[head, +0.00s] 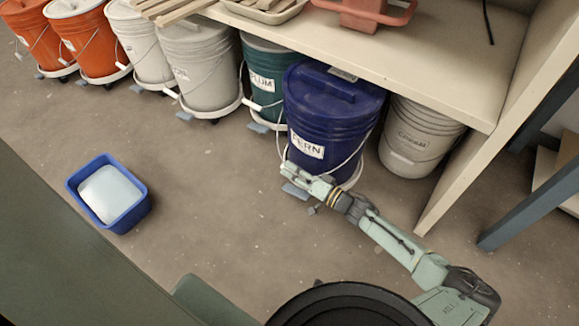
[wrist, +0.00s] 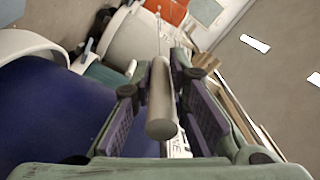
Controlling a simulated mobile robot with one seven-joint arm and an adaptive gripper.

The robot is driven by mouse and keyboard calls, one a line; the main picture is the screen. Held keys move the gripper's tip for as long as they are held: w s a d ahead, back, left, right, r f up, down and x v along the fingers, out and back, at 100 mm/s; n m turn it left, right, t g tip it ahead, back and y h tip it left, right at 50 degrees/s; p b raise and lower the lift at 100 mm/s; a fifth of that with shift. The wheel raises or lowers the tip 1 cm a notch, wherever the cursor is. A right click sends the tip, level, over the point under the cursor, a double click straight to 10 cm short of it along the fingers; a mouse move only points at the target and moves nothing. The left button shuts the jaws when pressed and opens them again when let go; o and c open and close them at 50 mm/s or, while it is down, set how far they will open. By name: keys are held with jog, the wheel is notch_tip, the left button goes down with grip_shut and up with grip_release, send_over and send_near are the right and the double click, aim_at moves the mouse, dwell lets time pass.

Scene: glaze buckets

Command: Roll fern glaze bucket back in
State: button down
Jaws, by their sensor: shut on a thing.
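The fern glaze bucket (head: 335,112) is dark blue, upright and lidded, with a white FERN label. It stands on a white wheeled dolly (head: 352,178) with a grey-blue pedal in front, and sits forward of its neighbours at the shelf edge. My gripper (head: 291,172) is low at the bucket's front left, shut on the bail handle's grip. In the wrist view, the pale cylindrical handle grip (wrist: 161,98) lies between the jaws of my gripper (wrist: 160,70). The blue bucket wall (wrist: 50,112) fills the left side there.
The shelf (head: 440,80) overhangs the row. A blue tub (head: 128,215) is on the floor at left. Floor in front of the row is open.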

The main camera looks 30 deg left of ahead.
jog(key=shift+w+d, duration=0.15)
jog(key=shift+w, duration=0.15)
jog(key=c, duration=1.6)
grip_release()
jog(key=shift+o, duration=0.2)
jog(key=shift+s, duration=0.1)
jog(key=d, duration=1.2)
jog(key=shift+s, duration=0.45)
